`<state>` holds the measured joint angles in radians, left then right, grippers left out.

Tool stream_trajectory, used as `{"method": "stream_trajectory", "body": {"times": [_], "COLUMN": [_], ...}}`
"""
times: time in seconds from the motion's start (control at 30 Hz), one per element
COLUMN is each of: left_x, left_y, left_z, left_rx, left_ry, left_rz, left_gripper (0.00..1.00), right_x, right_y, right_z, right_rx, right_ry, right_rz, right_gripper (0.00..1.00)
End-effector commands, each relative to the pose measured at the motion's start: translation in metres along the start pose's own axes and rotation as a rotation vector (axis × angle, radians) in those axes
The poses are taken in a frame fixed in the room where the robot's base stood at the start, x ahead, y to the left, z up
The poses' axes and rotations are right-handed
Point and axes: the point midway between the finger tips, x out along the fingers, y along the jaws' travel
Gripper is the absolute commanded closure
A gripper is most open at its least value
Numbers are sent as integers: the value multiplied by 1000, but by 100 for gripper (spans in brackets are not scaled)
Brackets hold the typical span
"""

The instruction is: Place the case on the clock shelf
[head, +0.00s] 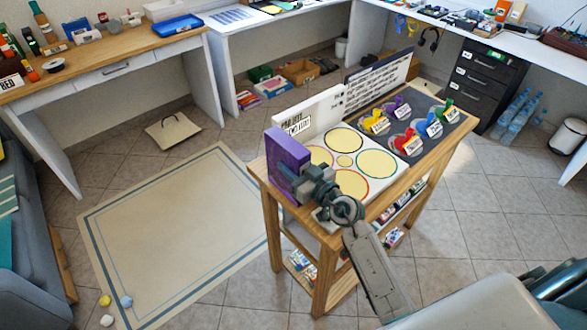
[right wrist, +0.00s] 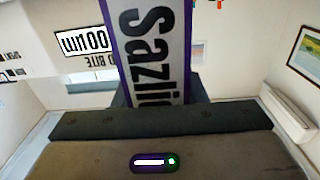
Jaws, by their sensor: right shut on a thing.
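The purple case (head: 287,160) stands upright at the left end of the wooden shelf unit's top. My right gripper (head: 308,183) is shut on it from the front right. In the right wrist view the case (right wrist: 150,45) shows a white spine with large dark letters, between the dark fingers (right wrist: 160,100). I cannot tell whether its lower edge touches the unit. The wooden shelf unit (head: 462,135) has a white board with yellow discs (head: 344,139) on top. I cannot make out which shelf is the clock shelf. My left gripper is not in view.
A white lettered panel (head: 320,108) stands behind the discs. A dark board (head: 452,118) on the right holds several colourful ribboned items. Lower shelves hold small boxes (head: 393,237). A beige rug (head: 180,240) lies on the left, with small balls at its corner.

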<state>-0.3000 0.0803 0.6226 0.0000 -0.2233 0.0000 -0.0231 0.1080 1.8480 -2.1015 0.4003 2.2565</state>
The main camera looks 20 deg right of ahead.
Motion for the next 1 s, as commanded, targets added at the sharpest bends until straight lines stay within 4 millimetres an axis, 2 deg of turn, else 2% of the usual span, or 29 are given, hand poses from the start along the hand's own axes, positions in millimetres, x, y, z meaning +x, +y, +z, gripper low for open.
{"method": "stream_trajectory", "body": {"times": [0.1, 0.33, 0.37, 0.47, 0.83, 1.0], "left_x": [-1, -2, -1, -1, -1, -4], "left_y": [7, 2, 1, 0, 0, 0], "left_z": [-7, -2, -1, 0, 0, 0], "left_rx": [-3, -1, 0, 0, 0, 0], "left_ry": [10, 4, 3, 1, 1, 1], "left_rz": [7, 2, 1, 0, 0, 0], "left_gripper": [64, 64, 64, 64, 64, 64], "right_x": [0, 0, 0, 0, 0, -26], "right_y": [0, 0, 0, 0, 0, 0], "right_z": [-1, 2, 3, 3, -1, 1], "right_rx": [-1, 1, 1, 0, -2, -3], "right_ry": [0, 0, -2, -1, 0, -6], "right_rz": [0, 0, 0, 0, 0, -1], "right_gripper": [94, 94, 60, 40, 40, 40]}}
